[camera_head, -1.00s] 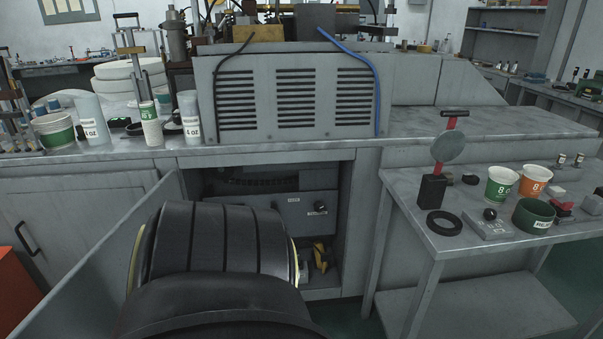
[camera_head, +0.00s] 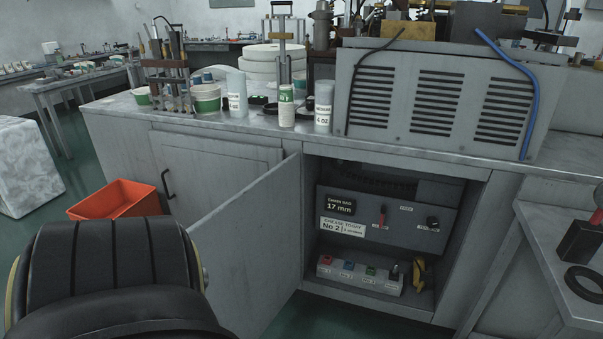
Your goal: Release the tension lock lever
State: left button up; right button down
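Inside the open cabinet is a grey panel (camera_head: 345,194). I cannot tell for certain which one is the tension lock. A black sign (camera_head: 339,206) on the panel reads "17 mm", and a white label (camera_head: 342,228) below it reads "No 2". Neither gripper shows. A large black rounded part of mine fills the lower left and touches neither control in the picture.
The cabinet door (camera_head: 248,240) stands open toward me on the left. A grey block (camera_head: 345,274) with coloured pieces and a yellow-black object (camera_head: 420,272) sit on the cabinet floor. An orange bin (camera_head: 118,199) stands left. A side table (camera_head: 545,265) bounds the right.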

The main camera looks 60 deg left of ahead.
aim_at(382, 220)
jog(key=u, duration=1.35)
jog(key=i, duration=0.15)
